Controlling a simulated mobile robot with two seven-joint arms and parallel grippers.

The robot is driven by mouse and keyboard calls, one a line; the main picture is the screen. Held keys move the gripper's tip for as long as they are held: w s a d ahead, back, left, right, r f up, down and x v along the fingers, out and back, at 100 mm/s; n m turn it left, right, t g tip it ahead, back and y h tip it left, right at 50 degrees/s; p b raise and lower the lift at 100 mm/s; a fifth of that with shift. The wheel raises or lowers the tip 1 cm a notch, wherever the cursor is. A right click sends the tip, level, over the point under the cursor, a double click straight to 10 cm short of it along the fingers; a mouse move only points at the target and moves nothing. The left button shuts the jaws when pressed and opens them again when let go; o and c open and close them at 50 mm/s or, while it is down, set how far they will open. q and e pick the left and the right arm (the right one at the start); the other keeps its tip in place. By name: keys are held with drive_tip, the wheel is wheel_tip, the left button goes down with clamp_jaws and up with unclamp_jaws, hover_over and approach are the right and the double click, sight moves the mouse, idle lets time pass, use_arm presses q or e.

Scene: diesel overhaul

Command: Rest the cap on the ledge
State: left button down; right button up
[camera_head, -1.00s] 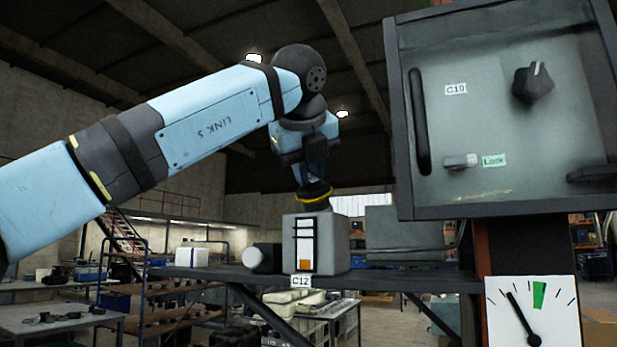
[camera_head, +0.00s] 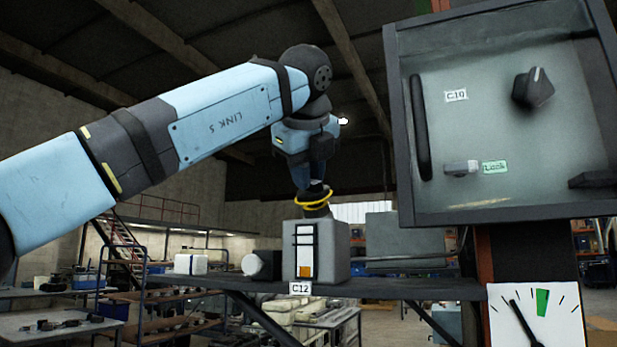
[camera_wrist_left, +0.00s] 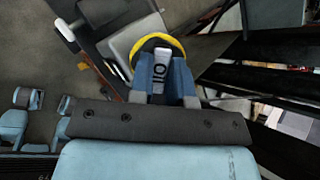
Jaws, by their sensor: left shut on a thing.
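The cap (camera_head: 313,200) has a yellow ring and sits at the dark filler neck on top of the grey tank (camera_head: 332,250) tagged C12. I cannot tell whether it is seated or slightly lifted. My left gripper (camera_head: 313,188) points down from above and is shut on the cap. In the left wrist view the cap's yellow ring (camera_wrist_left: 140,42) circles a dark middle, and a white OIL label shows between the fingers (camera_wrist_left: 160,80). The ledge (camera_head: 400,288) is the dark shelf under the tank. My right gripper is not in view.
A dark cylinder with a white end (camera_head: 262,265) and a white box (camera_head: 190,264) stand left of the tank. A grey cabinet (camera_head: 470,130) with a knob and handle overhangs at right, above a dial gauge (camera_head: 535,318).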

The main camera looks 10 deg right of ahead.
use_arm(q)
drive_tip(key=shift+s+a+r, duration=0.3)
drive_tip(key=shift+s+r, duration=0.2)
drive_tip(key=shift+r, duration=0.25)
drive_tip(key=s+r, duration=0.1)
drive_tip(key=a+r+p, duration=0.1)
drive_tip(key=shift+s+a+r, duration=0.1)
drive_tip(key=shift+s+r, duration=0.25)
drive_tip(key=shift+r, duration=0.05)
drive_tip(key=shift+w, duration=0.1)
drive_tip(key=shift+g+y, duration=0.4)
drive_tip(key=shift+g, duration=0.4)
drive_tip(key=w+p, duration=0.1)
drive_tip(key=w+a+p, duration=0.1)
drive_tip(key=p, duration=0.1)
drive_tip(key=w+a+p, duration=0.1)
drive_tip(key=w+p, duration=0.1)
drive_tip(key=shift+a+r, duration=0.15)
drive_tip(key=shift+a, duration=0.1)
